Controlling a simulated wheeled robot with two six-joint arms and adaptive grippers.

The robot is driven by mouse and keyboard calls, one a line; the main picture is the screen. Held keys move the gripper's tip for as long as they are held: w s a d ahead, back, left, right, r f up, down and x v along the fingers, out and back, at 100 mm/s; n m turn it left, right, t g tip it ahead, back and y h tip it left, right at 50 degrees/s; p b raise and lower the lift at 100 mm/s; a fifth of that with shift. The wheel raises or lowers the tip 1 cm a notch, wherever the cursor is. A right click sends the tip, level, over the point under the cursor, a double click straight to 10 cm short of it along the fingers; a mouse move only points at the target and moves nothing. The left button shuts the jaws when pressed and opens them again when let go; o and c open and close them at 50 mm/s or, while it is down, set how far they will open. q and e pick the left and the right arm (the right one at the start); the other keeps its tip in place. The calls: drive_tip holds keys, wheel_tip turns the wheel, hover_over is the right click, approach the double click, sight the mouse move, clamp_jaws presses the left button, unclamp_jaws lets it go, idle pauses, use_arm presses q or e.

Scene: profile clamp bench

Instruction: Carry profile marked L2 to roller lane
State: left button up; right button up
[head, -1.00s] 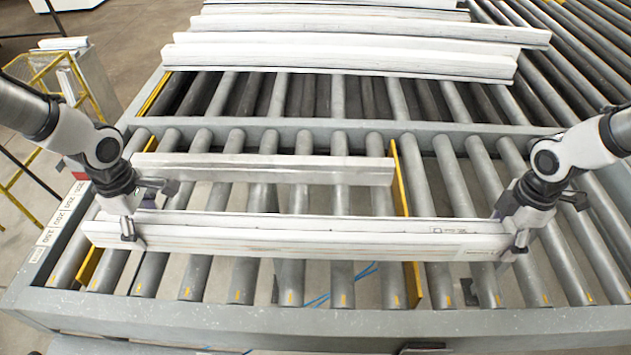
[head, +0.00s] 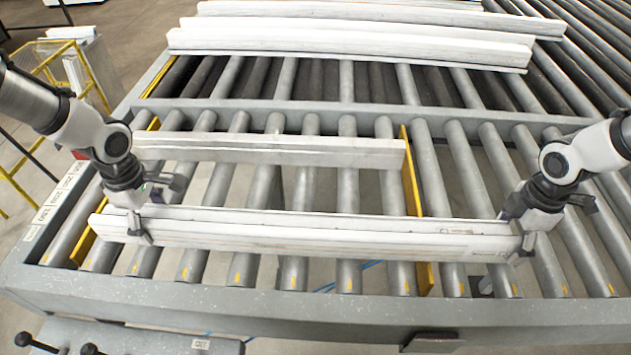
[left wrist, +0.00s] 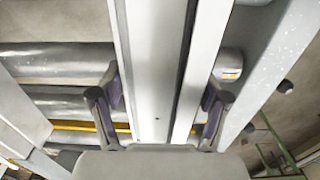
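A long white profile (head: 300,232) lies crosswise over the near rollers in the head view. A small mark shows near its right end, too small to read. My left gripper (head: 138,225) is around its left end and my right gripper (head: 527,240) is around its right end.
A shorter white profile (head: 270,149) lies just behind the held one. Several long profiles (head: 350,45) lie at the back. Yellow dividers (head: 411,170) stand between rollers. A grey frame rail (head: 300,308) runs along the front. A grey fixture with black knobs (head: 90,349) shows at bottom left.

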use_arm(q)
drive_tip(key=shift+o, duration=1)
drive_tip(key=shift+r, duration=0.1)
use_arm(e)
drive_tip(key=shift+o, duration=1)
drive_tip(key=shift+r, duration=0.1)
use_arm(q)
drive_tip(key=shift+s+r, duration=0.1)
use_arm(e)
drive_tip(key=shift+s, duration=0.1)
use_arm(q)
drive_tip(key=shift+r, duration=0.1)
use_arm(e)
drive_tip(key=shift+r, duration=0.2)
use_arm(q)
wheel_tip(320, 180, up, 12)
use_arm(e)
wheel_tip(320, 180, up, 12)
drive_tip(key=shift+f, duration=0.15)
